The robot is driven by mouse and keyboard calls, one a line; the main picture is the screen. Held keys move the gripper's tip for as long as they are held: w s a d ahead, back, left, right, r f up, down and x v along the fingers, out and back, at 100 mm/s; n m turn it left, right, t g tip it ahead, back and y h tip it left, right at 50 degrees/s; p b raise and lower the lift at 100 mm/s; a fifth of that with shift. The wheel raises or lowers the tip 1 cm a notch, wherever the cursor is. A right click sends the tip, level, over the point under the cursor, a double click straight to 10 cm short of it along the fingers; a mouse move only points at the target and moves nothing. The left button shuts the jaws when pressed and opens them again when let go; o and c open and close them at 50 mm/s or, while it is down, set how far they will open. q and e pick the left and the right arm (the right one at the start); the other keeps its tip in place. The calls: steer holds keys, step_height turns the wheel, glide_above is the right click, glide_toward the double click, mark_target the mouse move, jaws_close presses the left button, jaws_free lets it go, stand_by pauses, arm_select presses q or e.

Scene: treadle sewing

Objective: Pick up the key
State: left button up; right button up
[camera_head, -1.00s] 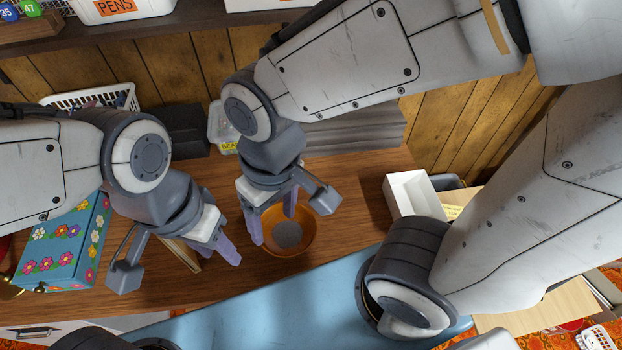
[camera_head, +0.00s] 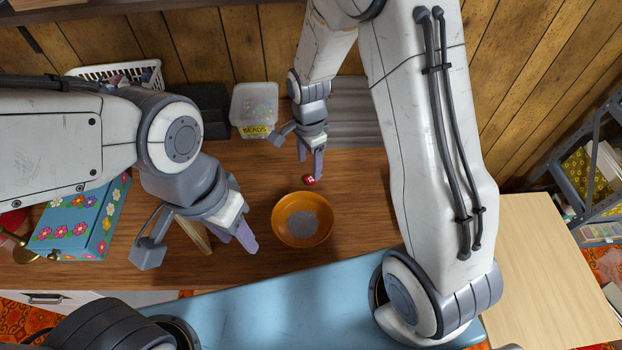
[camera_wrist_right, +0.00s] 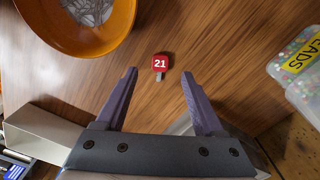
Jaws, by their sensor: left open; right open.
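The key with a red head marked 21 (camera_wrist_right: 160,63) lies on the wooden table, ahead of my right gripper's fingertips in the right wrist view. In the head view the red key (camera_head: 309,181) shows just below the right fingertips, behind the orange bowl. My right gripper (camera_head: 311,160) is open and empty; its two purple fingers (camera_wrist_right: 160,88) stand apart with the key ahead of the gap between them. My left gripper (camera_head: 235,235) is open and empty, left of the bowl. The key's metal shaft is short in view and points toward the right gripper.
An orange bowl (camera_head: 285,232) with grey contents stands close to the key. A clear BEADS box (camera_head: 254,108) sits at the back. A blue flowered box (camera_head: 75,232) is at the left. A blue surface (camera_head: 270,308) lies in front. Bare tabletop surrounds the key.

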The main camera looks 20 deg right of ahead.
mark_target(309, 180)
steer(key=shift+f, duration=2.8)
jaws_close()
